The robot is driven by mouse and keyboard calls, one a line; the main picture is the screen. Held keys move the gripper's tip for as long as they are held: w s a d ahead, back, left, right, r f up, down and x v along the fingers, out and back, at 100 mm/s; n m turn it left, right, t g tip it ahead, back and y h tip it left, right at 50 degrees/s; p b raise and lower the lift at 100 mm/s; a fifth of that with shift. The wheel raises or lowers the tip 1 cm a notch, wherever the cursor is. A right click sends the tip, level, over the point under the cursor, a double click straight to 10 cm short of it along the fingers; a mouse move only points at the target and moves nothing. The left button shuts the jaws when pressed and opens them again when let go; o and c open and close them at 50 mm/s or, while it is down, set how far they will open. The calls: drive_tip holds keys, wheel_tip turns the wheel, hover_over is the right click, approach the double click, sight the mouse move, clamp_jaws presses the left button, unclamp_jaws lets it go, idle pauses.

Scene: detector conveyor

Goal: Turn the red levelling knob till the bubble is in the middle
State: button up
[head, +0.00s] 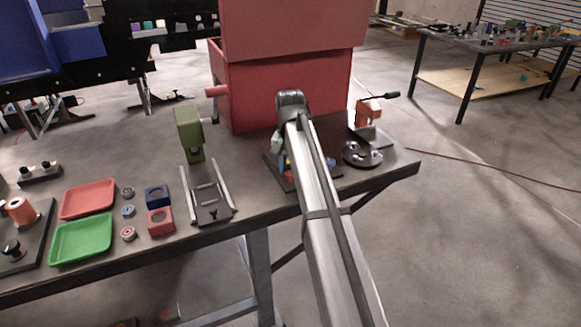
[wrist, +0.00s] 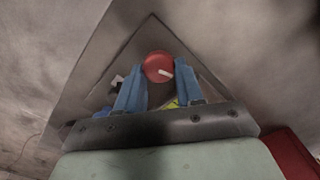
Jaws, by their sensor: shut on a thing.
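The red levelling knob (wrist: 158,66) shows in the wrist view, round, with a white pointer line aimed right and slightly down. My gripper (wrist: 160,72) has its blue fingers on either side of the knob and is shut on it. The knob stands on a dark triangular plate (wrist: 97,75). A yellow-green piece (wrist: 172,104) shows between the fingers, mostly hidden; I cannot tell whether it is the bubble level. No bubble can be made out. In the head view my arm covers most of the plate (head: 272,160) and the knob.
A large red box (head: 290,90) stands behind the plate. A green post device (head: 190,135) is on the left, and a red clamp (head: 368,112) and dark round disc (head: 362,154) on the right. Red (head: 88,199) and green (head: 81,238) trays lie farther left.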

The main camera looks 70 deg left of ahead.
sight(289, 171)
drive_tip(key=n, duration=0.6)
drive_tip(key=shift+s, duration=0.15)
drive_tip(key=shift+n, duration=0.4)
drive_tip(key=o, duration=1)
drive_tip(key=shift+o, duration=0.2)
wheel_tip(289, 171, up, 14)
drive_tip(key=shift+f, duration=0.1)
idle(0.5)
